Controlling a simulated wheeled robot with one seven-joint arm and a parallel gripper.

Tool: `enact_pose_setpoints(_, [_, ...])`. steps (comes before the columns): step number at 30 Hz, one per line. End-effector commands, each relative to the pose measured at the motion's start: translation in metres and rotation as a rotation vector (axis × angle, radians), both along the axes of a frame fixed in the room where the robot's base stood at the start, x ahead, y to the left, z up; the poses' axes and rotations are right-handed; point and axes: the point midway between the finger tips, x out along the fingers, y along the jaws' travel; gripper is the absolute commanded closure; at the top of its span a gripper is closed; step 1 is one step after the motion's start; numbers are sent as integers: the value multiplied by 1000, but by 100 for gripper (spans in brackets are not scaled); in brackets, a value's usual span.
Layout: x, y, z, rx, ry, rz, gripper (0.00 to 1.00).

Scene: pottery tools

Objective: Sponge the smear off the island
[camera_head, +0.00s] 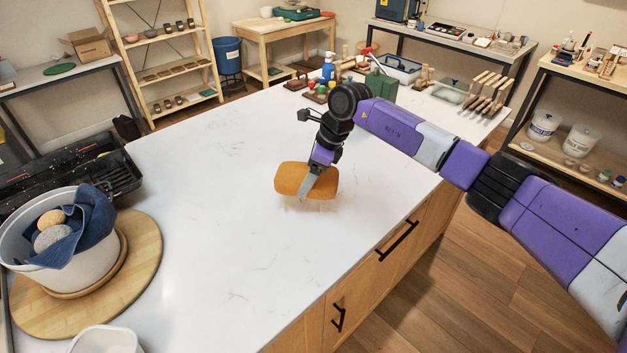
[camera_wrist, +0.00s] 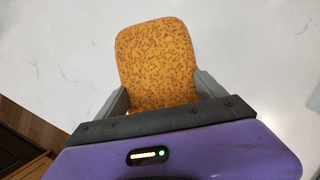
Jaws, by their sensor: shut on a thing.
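An orange-brown speckled sponge (camera_head: 290,179) is held over the white marbled island top (camera_head: 235,245). My gripper (camera_head: 308,190) is shut on the sponge, one finger on each side of it. In the wrist view the sponge (camera_wrist: 158,65) sits between the fingers of my gripper (camera_wrist: 160,98). I cannot make out a distinct smear; only faint grey veins and marks show on the top. The area under the sponge is hidden.
At left, a white bucket (camera_head: 50,262) with a blue cloth and sponges stands on a round wooden board (camera_head: 145,262), near a black tray (camera_head: 110,175). A white container (camera_head: 105,342) is at the front. Bottles and tools crowd the far end. The island's middle is clear.

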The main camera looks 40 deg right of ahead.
Motion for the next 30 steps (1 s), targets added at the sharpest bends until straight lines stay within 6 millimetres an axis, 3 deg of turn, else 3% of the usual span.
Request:
enact_pose_setpoints(9, [8, 7, 21, 0, 0, 2, 53])
enact_pose_setpoints(30, [9, 8, 22, 0, 0, 2, 53])
